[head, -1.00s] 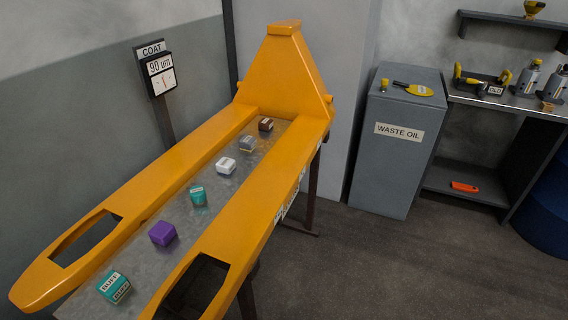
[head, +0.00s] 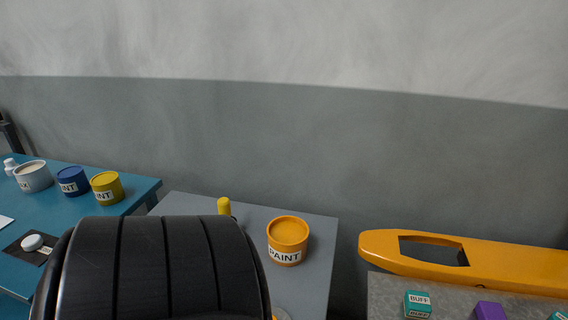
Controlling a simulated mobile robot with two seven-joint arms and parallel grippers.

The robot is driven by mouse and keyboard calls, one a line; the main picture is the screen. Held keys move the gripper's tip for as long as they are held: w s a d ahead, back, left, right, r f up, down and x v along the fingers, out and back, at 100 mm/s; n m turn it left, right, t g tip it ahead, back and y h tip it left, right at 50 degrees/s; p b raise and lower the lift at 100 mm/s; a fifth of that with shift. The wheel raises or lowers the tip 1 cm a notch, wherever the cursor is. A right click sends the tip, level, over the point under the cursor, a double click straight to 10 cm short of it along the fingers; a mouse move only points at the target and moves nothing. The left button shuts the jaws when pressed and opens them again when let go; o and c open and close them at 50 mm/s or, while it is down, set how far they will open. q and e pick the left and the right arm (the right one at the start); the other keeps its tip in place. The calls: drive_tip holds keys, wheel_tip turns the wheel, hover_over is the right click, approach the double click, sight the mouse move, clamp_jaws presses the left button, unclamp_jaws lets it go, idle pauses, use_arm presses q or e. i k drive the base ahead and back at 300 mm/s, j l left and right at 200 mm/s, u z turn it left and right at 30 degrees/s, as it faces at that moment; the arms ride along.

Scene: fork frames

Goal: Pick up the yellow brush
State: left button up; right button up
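I cannot make out a brush for certain in the head view. A small upright yellow piece (head: 224,206) shows on the grey table, partly hidden behind a large black ribbed shape; I cannot tell what it is. An orange-yellow can labelled PAINT (head: 288,240) stands to its right on the same table. Neither of my grippers is in view.
The black ribbed shape (head: 150,270) hides much of the grey table (head: 318,235). A blue table (head: 130,183) at left bears a yellow can (head: 107,188), a blue can (head: 72,181) and a white tub (head: 33,177). An orange forked frame (head: 490,251) stands at right.

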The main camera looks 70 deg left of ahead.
sight(222, 204)
drive_tip(key=u, duration=2.6)
drive_tip(key=z, duration=0.55)
drive_tip(key=k+j+z, duration=0.1)
drive_tip(key=j+z, duration=0.15)
drive_tip(key=z, duration=0.15)
drive_tip(key=k+j+z, duration=0.1)
drive_tip(key=j+z, duration=0.15)
drive_tip(key=z, duration=0.2)
drive_tip(key=k+j+z, duration=0.15)
drive_tip(key=z, duration=0.25)
drive_tip(key=k+j+z, duration=0.15)
drive_tip(key=z, duration=0.3)
